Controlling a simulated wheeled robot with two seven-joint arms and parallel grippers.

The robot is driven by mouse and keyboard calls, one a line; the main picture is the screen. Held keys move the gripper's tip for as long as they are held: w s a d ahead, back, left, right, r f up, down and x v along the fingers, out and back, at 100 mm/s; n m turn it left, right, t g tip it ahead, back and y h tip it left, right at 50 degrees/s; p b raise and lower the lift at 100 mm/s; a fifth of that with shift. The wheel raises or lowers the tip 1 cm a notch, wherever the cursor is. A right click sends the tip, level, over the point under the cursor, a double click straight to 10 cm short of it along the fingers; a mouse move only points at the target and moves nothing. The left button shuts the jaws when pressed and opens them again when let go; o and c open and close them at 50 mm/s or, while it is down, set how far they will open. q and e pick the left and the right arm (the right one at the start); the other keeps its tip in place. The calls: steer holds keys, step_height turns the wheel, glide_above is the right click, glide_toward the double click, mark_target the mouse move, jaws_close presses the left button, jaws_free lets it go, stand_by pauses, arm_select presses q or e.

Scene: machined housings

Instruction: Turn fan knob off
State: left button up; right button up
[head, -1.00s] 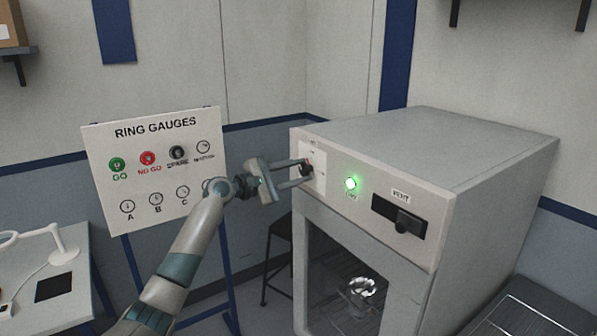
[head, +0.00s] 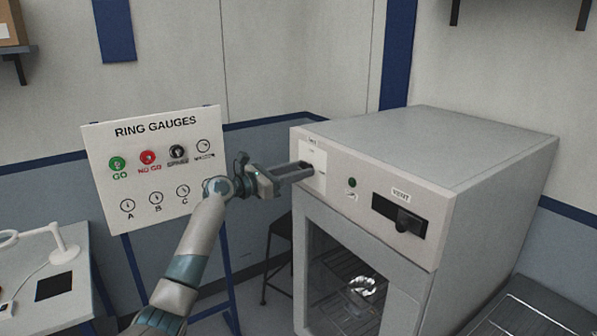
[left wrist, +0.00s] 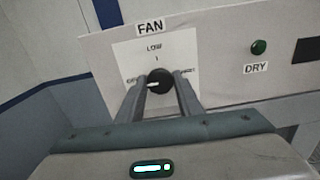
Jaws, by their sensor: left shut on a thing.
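The fan knob (left wrist: 158,76) is round and black, on a white plate (left wrist: 150,52) under the FAN label in the left wrist view. Its white mark points left, toward a label partly covered by a finger, which seems to read OFF. My left gripper (left wrist: 160,84) is shut on the knob, one finger on each side. In the head view my left gripper (head: 304,171) reaches the panel of the grey oven-like cabinet (head: 480,160) and hides most of the knob. The DRY light (head: 352,183) is dark; it also shows in the left wrist view (left wrist: 259,47). My right gripper is not in view.
A vent slider (head: 405,221) sits on the panel right of the light. A ring gauges board (head: 150,210) stands left of my arm. A stool (head: 279,228) is behind. A bench with a lamp (head: 62,248) is at lower left.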

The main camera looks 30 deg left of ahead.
arm_select(q)
steer(key=shift+f+n, duration=0.1)
steer(key=shift+n, duration=0.2)
steer(key=o, duration=1)
steer(key=shift+o, duration=0.2)
steer(key=shift+s, duration=0.15)
steer(key=b+v, duration=0.8)
steer(key=v, duration=0.9)
steer(key=shift+a+f, duration=0.1)
steer(key=shift+a, duration=0.05)
